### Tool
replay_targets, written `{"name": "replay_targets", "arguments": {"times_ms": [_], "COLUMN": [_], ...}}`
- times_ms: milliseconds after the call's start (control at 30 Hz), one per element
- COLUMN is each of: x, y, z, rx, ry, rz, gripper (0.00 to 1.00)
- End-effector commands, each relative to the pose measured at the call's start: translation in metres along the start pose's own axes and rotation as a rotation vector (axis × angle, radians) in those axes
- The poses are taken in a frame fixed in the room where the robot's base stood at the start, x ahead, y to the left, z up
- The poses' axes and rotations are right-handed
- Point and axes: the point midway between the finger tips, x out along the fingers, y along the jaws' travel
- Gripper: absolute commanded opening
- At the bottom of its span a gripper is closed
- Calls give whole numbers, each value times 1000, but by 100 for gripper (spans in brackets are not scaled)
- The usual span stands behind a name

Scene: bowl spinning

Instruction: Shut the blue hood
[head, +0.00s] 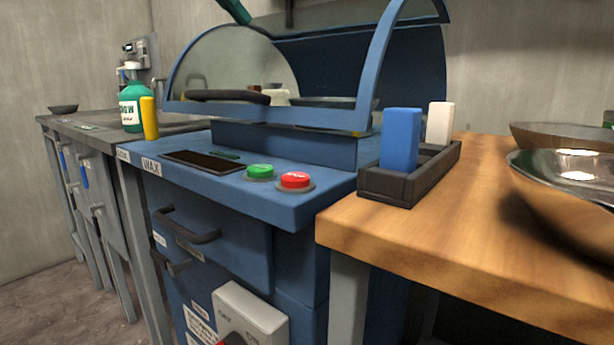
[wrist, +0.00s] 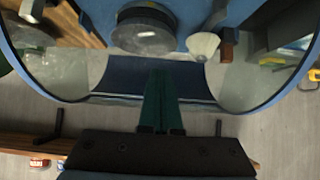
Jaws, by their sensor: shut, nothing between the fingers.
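The blue hood (head: 375,75) sits on top of the blue machine in the head view, with a curved blue rim and clear panels. Its top is cut off by the picture's upper edge, and I cannot tell exactly how far open it stands. My gripper (head: 236,10) shows only as a teal piece at the top edge, above the hood. In the wrist view my gripper's teal fingers (wrist: 159,75) are shut and empty, in front of the hood's blue panel (wrist: 125,75). I cannot tell whether they touch it. A round grey disc (wrist: 143,38) shows beyond them.
The machine's front ledge holds a green button (head: 260,171) and a red button (head: 295,181). A wooden table (head: 450,215) at right carries a black tray (head: 395,187) with blue and white blocks, and metal bowls (head: 570,165). A green bottle (head: 131,107) stands left.

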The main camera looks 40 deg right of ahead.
Motion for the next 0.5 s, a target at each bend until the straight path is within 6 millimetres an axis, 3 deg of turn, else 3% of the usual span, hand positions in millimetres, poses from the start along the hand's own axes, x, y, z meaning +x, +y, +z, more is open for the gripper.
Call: {"name": "replay_targets", "arguments": {"times_ms": [500], "x": [-31], "y": [0], "z": [-39], "rx": [1], "ry": [-1], "rz": [0], "gripper": [0]}}
